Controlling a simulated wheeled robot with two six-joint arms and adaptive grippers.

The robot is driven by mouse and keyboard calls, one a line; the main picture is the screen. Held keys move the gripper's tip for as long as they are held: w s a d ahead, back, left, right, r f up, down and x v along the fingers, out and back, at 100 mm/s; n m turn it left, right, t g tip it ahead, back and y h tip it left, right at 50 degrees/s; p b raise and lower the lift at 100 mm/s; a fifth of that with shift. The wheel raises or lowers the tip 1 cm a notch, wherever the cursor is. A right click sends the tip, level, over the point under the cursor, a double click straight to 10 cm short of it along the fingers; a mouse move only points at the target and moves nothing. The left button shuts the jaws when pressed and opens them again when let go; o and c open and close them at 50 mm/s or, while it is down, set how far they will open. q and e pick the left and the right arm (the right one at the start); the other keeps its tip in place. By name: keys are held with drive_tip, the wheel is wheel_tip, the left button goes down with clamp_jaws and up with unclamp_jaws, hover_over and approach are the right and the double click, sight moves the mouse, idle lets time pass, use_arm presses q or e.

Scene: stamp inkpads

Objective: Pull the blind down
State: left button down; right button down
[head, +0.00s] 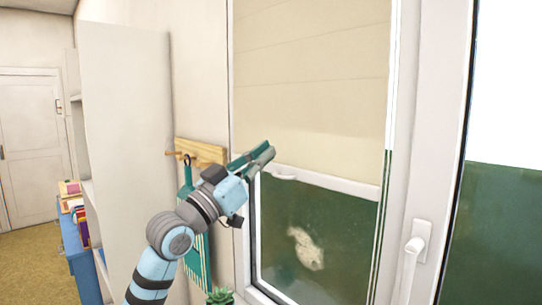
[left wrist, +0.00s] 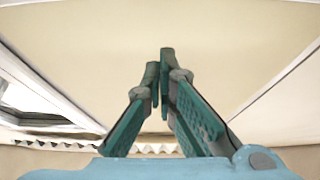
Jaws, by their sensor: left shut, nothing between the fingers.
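The cream blind (head: 312,75) covers the upper part of the window, down to a white bottom bar (head: 335,182). A small white pull tab (head: 285,175) shows on the bar's left part. Below the bar the glass is bare. My left gripper (head: 264,151) is shut and empty. In the head view it appears over the blind's lower left area, a little above the tab. In the left wrist view the fingers (left wrist: 160,62) are close together, with cream fabric (left wrist: 240,50) filling much of the background. Whether they touch the blind cannot be told. My right gripper is not in view.
The window handle (head: 414,255) sticks out on the frame at the right. A wooden peg rack (head: 203,151) with a green striped cloth (head: 187,185) hangs left of the window. A plant (head: 220,296) shows at the bottom. A tall white cabinet (head: 128,130) stands at the left.

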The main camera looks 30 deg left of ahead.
sight(271, 172)
use_arm(q)
drive_tip(key=shift+w+d+f, duration=0.15)
drive_tip(key=shift+w+f, duration=0.3)
drive_tip(key=shift+f, duration=0.4)
drive_tip(key=shift+w+d+f, duration=0.1)
drive_tip(key=shift+w+f, duration=0.3)
drive_tip(key=shift+f, duration=0.4)
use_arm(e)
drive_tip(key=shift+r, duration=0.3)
use_arm(q)
drive_tip(key=shift+d, duration=0.1)
